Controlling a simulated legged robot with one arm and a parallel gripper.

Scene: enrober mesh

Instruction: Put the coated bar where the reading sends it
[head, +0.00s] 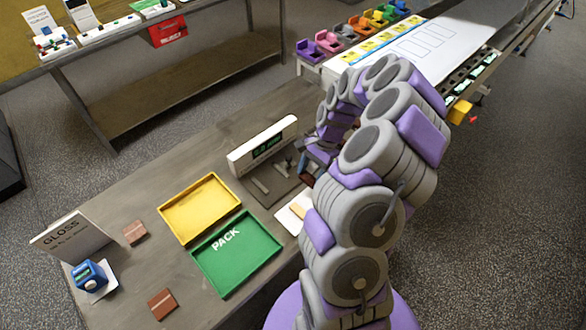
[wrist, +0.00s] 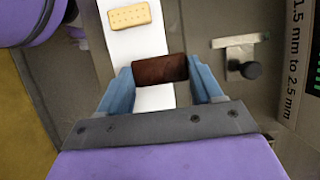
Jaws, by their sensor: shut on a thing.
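My gripper (wrist: 163,84) is shut on a dark brown coated bar (wrist: 160,67), with one blue finger at each end of it. In the head view my arm partly hides the gripper, near the gauge's posts. A white card (wrist: 136,45) lies below the bar, with a pale biscuit (wrist: 129,16) on it. A white gauge (head: 262,145) with a green display stands on a grey base; its digits are too small to read. Its panel (wrist: 301,60) reads "1.5 mm to 2.5 mm". A green tray marked PACK (head: 236,252) and a yellow tray (head: 200,207) are empty.
Two brown bars (head: 135,231) (head: 161,304) lie on the bench at left, near a GLOSS sign (head: 70,238) and a blue meter (head: 89,275). Coloured bins (head: 327,41) line the conveyor's far end. Another bench (head: 170,90) stands behind, across the floor.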

